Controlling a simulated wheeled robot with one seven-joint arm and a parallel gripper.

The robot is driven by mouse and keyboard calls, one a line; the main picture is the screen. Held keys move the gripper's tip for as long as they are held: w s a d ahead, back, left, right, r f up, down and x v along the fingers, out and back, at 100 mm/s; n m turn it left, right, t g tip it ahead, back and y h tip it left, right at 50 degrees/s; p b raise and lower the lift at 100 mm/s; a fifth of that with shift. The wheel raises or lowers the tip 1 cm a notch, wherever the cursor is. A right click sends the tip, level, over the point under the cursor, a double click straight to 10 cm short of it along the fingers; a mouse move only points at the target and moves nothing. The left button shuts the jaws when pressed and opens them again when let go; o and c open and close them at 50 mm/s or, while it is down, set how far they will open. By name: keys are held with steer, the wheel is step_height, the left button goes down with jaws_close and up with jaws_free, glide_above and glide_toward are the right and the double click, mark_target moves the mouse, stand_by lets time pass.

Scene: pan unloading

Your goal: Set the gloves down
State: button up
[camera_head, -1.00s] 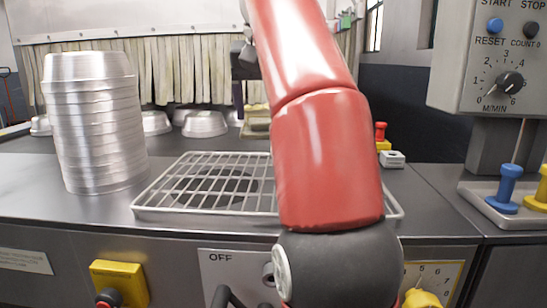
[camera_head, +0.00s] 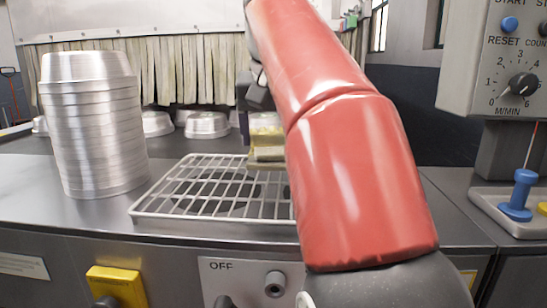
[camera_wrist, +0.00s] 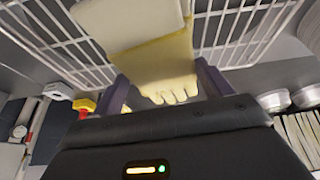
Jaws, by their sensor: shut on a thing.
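My gripper (camera_wrist: 164,88) is shut on the gloves (camera_wrist: 160,62), a pale yellow and cream folded bundle between its dark purple fingers. In the head view the gloves (camera_head: 266,140) hang over the back right part of the wire rack (camera_head: 215,221). My red arm covers the rack's right end and most of the gripper there. The wrist view shows rack bars (camera_wrist: 233,28) behind the gloves. I cannot tell whether the gloves touch the rack.
A tall stack of metal pans (camera_head: 95,130) stands left of the rack. Separate pans (camera_head: 207,125) sit behind, near the strip curtain (camera_head: 180,70). A control box (camera_head: 490,60) and a tray with a blue knob (camera_head: 521,195) are at right. The steel top in front of the stack is bare.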

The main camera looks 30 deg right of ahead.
mark_target(273, 177)
steer(key=shift+f, duration=2.3)
steer(key=shift+f, duration=0.15)
steer(key=shift+f, duration=0.1)
steer(key=o, duration=1)
steer(key=shift+b, duration=0.35)
